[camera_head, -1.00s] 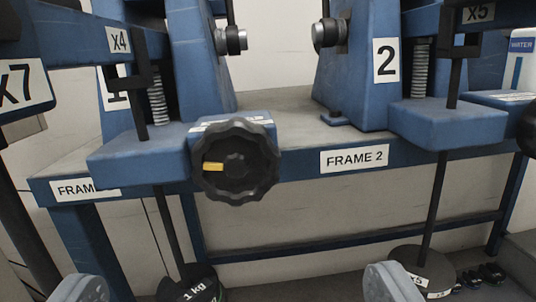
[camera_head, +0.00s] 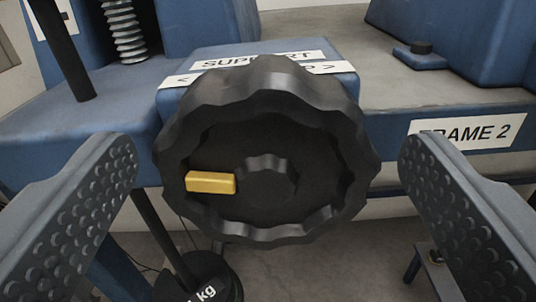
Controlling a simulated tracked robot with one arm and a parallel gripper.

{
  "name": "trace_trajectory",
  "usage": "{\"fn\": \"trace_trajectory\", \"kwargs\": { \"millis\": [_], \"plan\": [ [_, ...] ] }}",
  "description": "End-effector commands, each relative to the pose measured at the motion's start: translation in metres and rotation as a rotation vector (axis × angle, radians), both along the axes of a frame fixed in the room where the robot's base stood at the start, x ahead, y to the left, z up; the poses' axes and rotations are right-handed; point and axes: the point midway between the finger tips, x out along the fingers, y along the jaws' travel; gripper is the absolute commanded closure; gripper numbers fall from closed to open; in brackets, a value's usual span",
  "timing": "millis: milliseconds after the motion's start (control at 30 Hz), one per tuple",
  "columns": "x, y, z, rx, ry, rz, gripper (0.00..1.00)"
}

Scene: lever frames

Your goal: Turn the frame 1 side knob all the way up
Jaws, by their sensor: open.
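The black scalloped knob (camera_head: 265,215) faces me in the middle of the view, on the front of a blue block (camera_head: 345,82) with a partly hidden white label reading "SUPPORT" (camera_head: 245,62). A yellow marker (camera_head: 210,182) sits on the left side of the knob's face, lying nearly level. My gripper (camera_head: 265,155) is open, with one studded grey finger on each side of the knob. Both fingers look clear of the knob. How far the fingertips are from it in depth is hard to tell.
A black weight marked "kg" (camera_head: 208,275) hangs on a rod at lower left. A dark rod (camera_head: 62,50) and a spring (camera_head: 124,30) stand at upper left. The "FRAME 2" label (camera_head: 465,132) is on the bench edge at right, partly behind my right finger.

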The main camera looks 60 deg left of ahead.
Motion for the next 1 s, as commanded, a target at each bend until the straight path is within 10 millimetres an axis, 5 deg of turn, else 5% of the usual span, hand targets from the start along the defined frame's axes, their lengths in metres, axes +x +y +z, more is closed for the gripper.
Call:
{"fn": "trace_trajectory", "kwargs": {
  "millis": [133, 300, 1000],
  "plan": [
    [0.0000, -0.0002, 0.0003, 0.000, 0.000, 0.000, 0.18],
    [0.0000, -0.0005, 0.0005, -0.001, -0.001, 0.000, 0.60],
    [0.0026, -0.0035, -0.0011, 0.160, 0.211, -0.004, 0.60]
  ]
}}
